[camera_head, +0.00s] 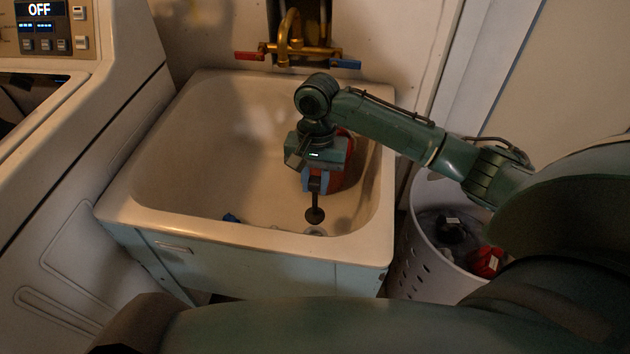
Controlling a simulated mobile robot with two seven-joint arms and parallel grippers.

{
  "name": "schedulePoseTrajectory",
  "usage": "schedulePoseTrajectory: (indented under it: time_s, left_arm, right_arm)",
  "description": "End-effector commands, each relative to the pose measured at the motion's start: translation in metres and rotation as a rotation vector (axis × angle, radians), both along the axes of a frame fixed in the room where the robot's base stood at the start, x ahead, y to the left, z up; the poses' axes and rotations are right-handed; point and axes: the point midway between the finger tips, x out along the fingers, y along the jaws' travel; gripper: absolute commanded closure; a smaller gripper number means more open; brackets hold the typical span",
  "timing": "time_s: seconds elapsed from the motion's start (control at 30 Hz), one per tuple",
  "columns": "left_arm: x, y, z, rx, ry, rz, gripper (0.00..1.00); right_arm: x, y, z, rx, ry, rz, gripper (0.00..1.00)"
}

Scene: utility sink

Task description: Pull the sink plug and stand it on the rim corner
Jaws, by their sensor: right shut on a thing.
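The utility sink (120,205) is a deep cream basin with a wide rim and rounded corners. My right gripper (316,184) reaches down into the basin near its front right and is shut on the sink plug (315,214). The plug is dark, with a thin stem and a rounded lower end, and hangs below the fingers. A pale ring, which looks like the drain (316,231), shows just below the plug, partly hidden by the front rim. I cannot tell how large the gap between plug and drain is. My left gripper is not in view.
A red rounded object (343,160) is partly hidden behind my right gripper. A small blue item (231,218) lies in the basin near the front. Brass taps (290,50) stand at the back. A white perforated basket (420,255) stands right, a washer (75,190) left.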

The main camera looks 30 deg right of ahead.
Motion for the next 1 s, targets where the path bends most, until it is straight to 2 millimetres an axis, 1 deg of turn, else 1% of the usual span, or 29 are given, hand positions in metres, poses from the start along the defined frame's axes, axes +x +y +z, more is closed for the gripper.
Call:
schedulePoseTrajectory:
  time_s: [0.53,0.83,0.93,0.97,1.0]
  left_arm:
    - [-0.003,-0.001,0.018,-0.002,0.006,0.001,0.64]
    - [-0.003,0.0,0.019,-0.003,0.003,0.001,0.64]
    - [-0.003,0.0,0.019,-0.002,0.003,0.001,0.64]
    - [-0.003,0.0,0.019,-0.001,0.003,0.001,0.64]
    - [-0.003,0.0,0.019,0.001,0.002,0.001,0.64]
  right_arm:
    - [0.0,0.0,0.001,0.0,0.0,0.0,1.0]
    - [0.0,0.0,0.0,0.0,0.0,0.002,1.0]
    - [0.003,0.003,0.011,0.004,-0.009,0.038,1.0]
    - [0.004,0.005,0.017,0.006,-0.015,0.062,1.0]
    - [0.007,0.008,0.028,0.009,-0.021,0.104,1.0]
